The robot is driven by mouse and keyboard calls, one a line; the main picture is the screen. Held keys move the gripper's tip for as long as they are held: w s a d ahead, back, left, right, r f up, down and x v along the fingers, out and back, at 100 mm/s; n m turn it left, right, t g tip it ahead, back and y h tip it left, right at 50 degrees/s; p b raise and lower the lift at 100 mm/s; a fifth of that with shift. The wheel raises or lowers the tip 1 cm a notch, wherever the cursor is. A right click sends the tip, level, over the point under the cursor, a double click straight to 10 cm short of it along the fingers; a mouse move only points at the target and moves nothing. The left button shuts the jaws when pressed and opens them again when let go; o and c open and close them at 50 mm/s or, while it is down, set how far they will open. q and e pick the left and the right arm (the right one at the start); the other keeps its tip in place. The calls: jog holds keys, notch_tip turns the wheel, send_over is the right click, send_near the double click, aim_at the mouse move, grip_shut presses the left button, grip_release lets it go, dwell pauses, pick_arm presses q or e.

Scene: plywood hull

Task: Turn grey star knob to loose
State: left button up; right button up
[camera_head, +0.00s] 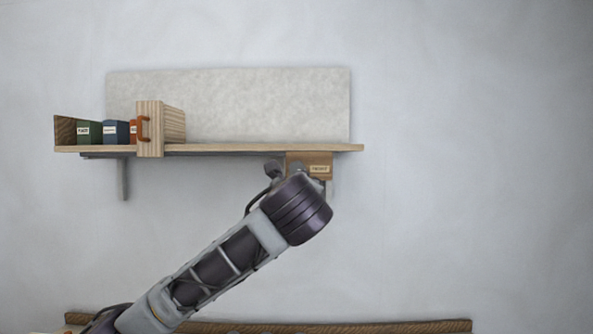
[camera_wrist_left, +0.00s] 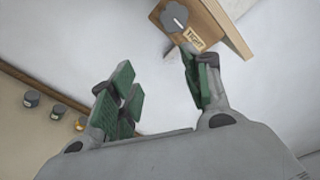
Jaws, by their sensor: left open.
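The grey star knob (camera_wrist_left: 173,17) shows at the top of the left wrist view, on a wooden block (camera_wrist_left: 215,22) with a small label (camera_wrist_left: 193,38). A pale mark runs across the knob's face. In the head view the wooden block (camera_head: 318,160) hangs under the right end of the shelf; my left arm hides much of it, and I cannot make out the knob there. My left gripper (camera_wrist_left: 160,85) is open and empty, its green-padded fingers spread. The knob lies beyond the fingertips, nearer the right finger, apparently not between them. My right gripper is not in view.
The wall at right is clear.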

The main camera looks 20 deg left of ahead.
aim_at(296, 169)
pick_arm(q)
jog(key=shift+m+t+y, duration=0.3)
jog(key=shift+t+y, duration=0.1)
jog(key=r, duration=0.1)
jog(key=s+r, duration=0.1)
jog(key=r, duration=0.1)
jog(key=a+r, duration=0.1)
jog(key=shift+s+r, duration=0.15)
jog(key=shift+s, duration=0.15)
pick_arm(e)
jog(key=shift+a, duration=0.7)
pick_arm(q)
jog(key=shift+w, duration=0.1)
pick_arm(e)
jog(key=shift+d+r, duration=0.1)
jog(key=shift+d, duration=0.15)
pick_arm(q)
jog(key=p+x, duration=0.4)
jog(key=x, duration=0.9)
jog(key=shift+w, duration=0.25)
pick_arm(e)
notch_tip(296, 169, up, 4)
